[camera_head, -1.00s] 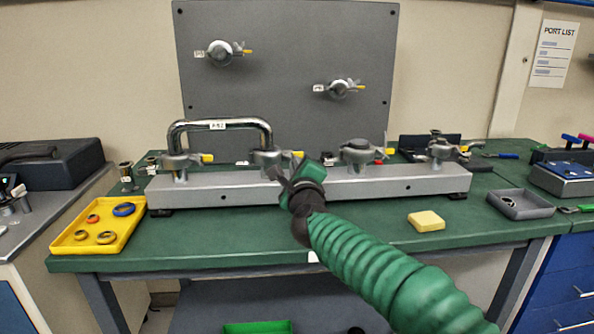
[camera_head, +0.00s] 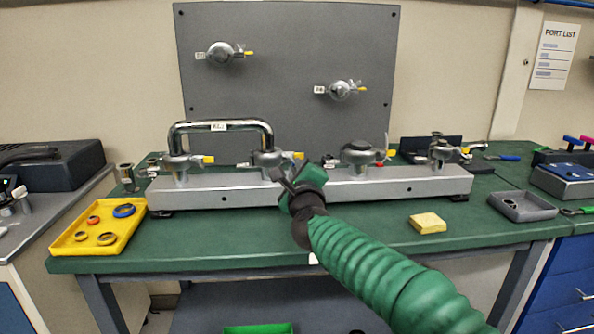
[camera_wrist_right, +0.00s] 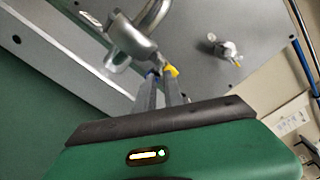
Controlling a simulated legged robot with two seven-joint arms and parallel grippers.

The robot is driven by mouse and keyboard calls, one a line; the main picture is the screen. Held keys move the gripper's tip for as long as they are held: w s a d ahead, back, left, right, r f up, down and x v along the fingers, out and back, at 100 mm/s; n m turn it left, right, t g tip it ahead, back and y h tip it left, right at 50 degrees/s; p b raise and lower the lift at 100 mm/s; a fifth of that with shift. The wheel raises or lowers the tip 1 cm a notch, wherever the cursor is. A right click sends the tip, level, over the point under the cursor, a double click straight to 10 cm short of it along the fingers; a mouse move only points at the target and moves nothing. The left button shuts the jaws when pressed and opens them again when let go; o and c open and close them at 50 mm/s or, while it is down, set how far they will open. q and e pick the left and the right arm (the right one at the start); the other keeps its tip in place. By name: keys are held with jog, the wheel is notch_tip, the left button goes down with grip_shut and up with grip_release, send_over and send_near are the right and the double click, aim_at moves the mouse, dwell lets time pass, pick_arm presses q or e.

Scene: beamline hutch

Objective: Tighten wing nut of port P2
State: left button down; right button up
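The port clamp (camera_head: 268,159) with a yellow-tipped wing nut (camera_head: 299,155) stands on the grey rail, at the right foot of a chrome U-shaped pipe (camera_head: 222,125). My right gripper (camera_head: 285,176) is in front of this clamp, just below the wing nut. In the right wrist view the clamp (camera_wrist_right: 132,38) is close, and the two grey fingers (camera_wrist_right: 160,80) reach to the yellow wing nut tip (camera_wrist_right: 171,70). A narrow gap shows between the fingers, but whether they press on the nut is unclear. No P2 label is readable. My left gripper is not in view.
The grey rail (camera_head: 230,190) carries several clamps. A grey panel (camera_head: 290,50) behind holds two more. A yellow tray (camera_head: 80,242) with rings is at left, a yellow sponge block (camera_head: 427,223) and a grey tray (camera_head: 522,206) at right. The front bench strip is mostly clear.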

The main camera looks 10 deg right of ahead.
jog(key=shift+s+r, duration=0.1)
jog(key=shift+s, duration=0.05)
jog(key=s, duration=1.6)
jog(key=shift+s+b, duration=0.25)
jog(key=shift+b, duration=0.05)
jog(key=shift+f, duration=0.2)
